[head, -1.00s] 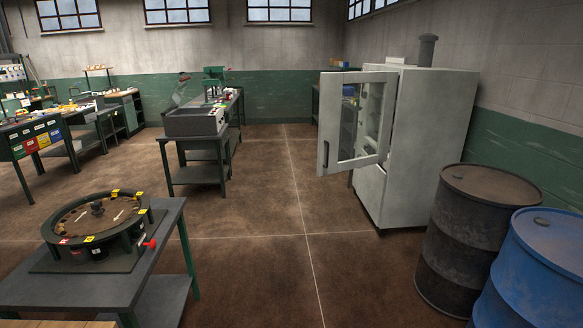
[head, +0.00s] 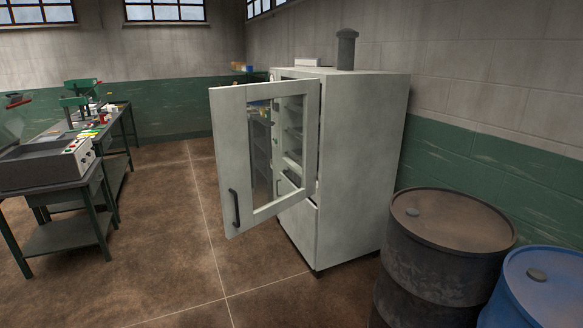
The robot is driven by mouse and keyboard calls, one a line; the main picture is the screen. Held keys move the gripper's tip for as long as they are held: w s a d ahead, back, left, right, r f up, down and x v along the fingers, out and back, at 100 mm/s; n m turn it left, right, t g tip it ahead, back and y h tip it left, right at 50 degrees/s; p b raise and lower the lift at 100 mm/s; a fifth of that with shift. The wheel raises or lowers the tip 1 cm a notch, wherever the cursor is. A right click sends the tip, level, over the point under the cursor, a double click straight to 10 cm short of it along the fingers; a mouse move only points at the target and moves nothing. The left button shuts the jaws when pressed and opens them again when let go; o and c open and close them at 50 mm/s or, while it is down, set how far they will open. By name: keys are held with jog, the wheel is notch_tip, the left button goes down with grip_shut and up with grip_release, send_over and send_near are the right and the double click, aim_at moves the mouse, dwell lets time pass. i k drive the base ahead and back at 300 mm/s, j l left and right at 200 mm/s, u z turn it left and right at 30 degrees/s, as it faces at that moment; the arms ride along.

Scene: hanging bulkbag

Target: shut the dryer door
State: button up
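The dryer (head: 358,165) is a tall pale grey cabinet against the right wall, with a dark round vent on top. Its upper door (head: 227,150) stands wide open, swung out to the left and toward me. The door has a glass window and a dark vertical handle (head: 234,208) at its lower left. Through the opening and the glass, pale shelves show inside. My gripper is not in view.
A dark rusty drum (head: 445,265) and a blue drum (head: 548,290) stand at the front right, near the dryer. A bench (head: 65,237) with a grey machine (head: 45,163) stands at left. The floor (head: 175,240) between bench and dryer is clear.

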aim_at(228, 104)
jog(key=i+j+z, duration=0.35)
jog(key=i+j, duration=0.15)
jog(key=i+j+z, duration=0.35)
jog(key=j, duration=0.25)
jog(key=j+u, duration=0.1)
jog(key=j, duration=0.3)
jog(key=i+j+u, duration=0.15)
jog(key=j, duration=0.2)
jog(key=i+j+u, duration=0.1)
jog(key=j, duration=0.3)
